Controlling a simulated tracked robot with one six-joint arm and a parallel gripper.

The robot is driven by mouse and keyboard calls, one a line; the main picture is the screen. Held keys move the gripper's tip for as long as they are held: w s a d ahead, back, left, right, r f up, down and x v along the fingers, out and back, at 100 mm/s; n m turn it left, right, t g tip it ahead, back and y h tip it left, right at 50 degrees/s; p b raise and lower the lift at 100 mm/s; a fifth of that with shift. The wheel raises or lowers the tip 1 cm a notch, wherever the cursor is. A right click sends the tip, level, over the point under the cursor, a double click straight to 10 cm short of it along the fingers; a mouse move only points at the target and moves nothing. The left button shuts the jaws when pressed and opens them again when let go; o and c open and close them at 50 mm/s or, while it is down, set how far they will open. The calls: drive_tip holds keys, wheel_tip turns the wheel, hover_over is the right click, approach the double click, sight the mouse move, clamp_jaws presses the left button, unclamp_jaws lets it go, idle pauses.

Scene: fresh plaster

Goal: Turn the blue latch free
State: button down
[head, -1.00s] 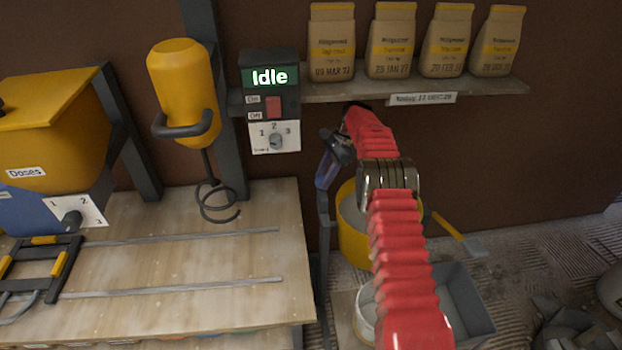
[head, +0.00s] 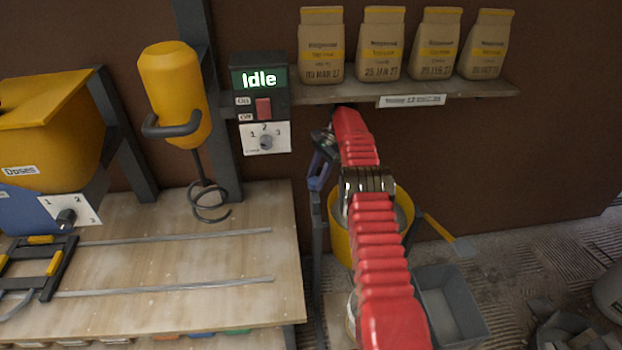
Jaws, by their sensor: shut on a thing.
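The blue latch (head: 317,172) shows as a small blue piece at the top of a dark upright post (head: 317,235), just right of the workbench. My gripper (head: 322,146), at the end of my red arm, is at the latch's upper part and is shut on it. The jaws are small, dark and partly hidden by the arm's wrist, so the exact grip and the latch's angle are hard to tell.
A yellow bucket (head: 340,232) stands behind my arm, with a grey tub (head: 452,310) nearer. The workbench (head: 190,260) is at left, below a yellow mixer (head: 175,95) and a control box (head: 260,100) reading Idle. Several paper bags (head: 380,45) stand on the shelf (head: 350,95) above.

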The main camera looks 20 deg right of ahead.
drive_tip(key=shift+s+d+f, duration=0.1)
drive_tip(key=shift+s+d, duration=0.05)
drive_tip(key=shift+d, duration=0.1)
drive_tip(key=c, duration=1.1)
unclamp_jaws()
drive_tip(key=shift+a, duration=0.15)
drive_tip(key=shift+c, duration=0.3)
